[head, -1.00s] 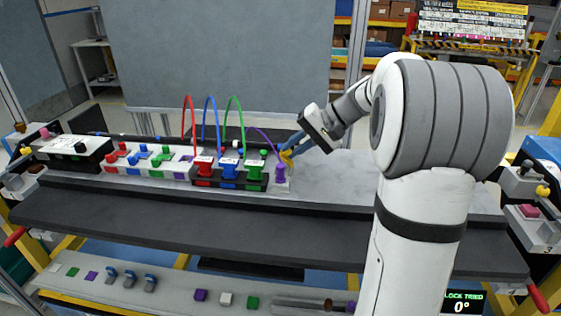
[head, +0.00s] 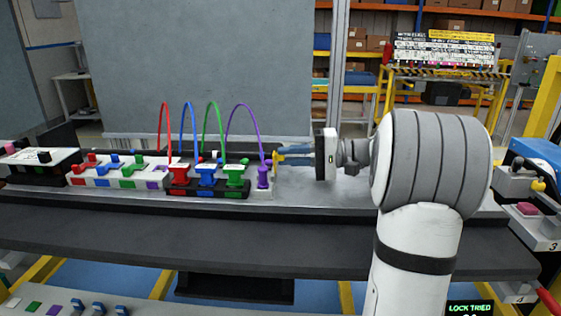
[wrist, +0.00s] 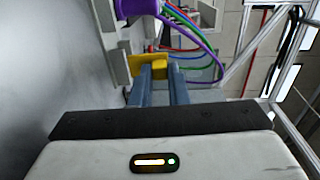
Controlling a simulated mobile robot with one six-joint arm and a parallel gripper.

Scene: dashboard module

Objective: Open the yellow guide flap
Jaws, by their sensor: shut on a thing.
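The yellow guide flap (head: 275,160) shows as a small yellow piece at the right end of the dashboard module, just right of the purple plug (head: 263,177). In the wrist view it is a yellow plate (wrist: 150,66) at the fingertips, below the purple plug (wrist: 138,8). My gripper (head: 281,155) reaches in level from the right, its blue fingers shut on the flap. The wrist view shows the fingers (wrist: 160,72) with part of the yellow between them. The flap's hinge cannot be made out.
Red, blue, green and purple cables arch over the module; the purple cable (head: 243,106) is nearest my gripper. Red, blue and green plugs stand left of the purple one. The grey worktop (head: 330,192) right of the module is clear. A grey panel (head: 200,60) stands behind.

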